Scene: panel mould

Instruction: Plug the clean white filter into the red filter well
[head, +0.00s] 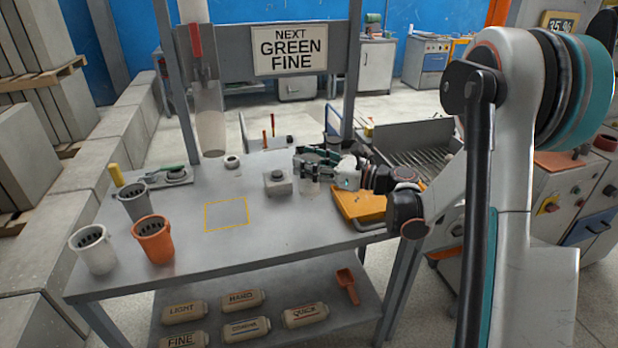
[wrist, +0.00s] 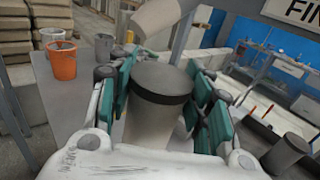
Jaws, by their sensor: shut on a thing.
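My gripper (head: 311,170) is above the right part of the grey table. It is shut on a pale grey cylinder with a dark cap (wrist: 160,115), upright between the teal finger pads in the wrist view. I cannot tell for sure whether this is the clean white filter, or whether its base touches the table. An orange-red cup (head: 153,240) with dark slots inside stands at the table's left front, well away from my gripper. It also shows in the wrist view (wrist: 62,62). I cannot make out a certain red filter well.
A white cup (head: 93,250) and a grey cup (head: 134,203) stand near the orange-red one. A small grey box with a dark button (head: 278,184) sits left of my gripper. A translucent tube (head: 208,122) hangs at the back. The yellow-outlined square (head: 227,215) is bare.

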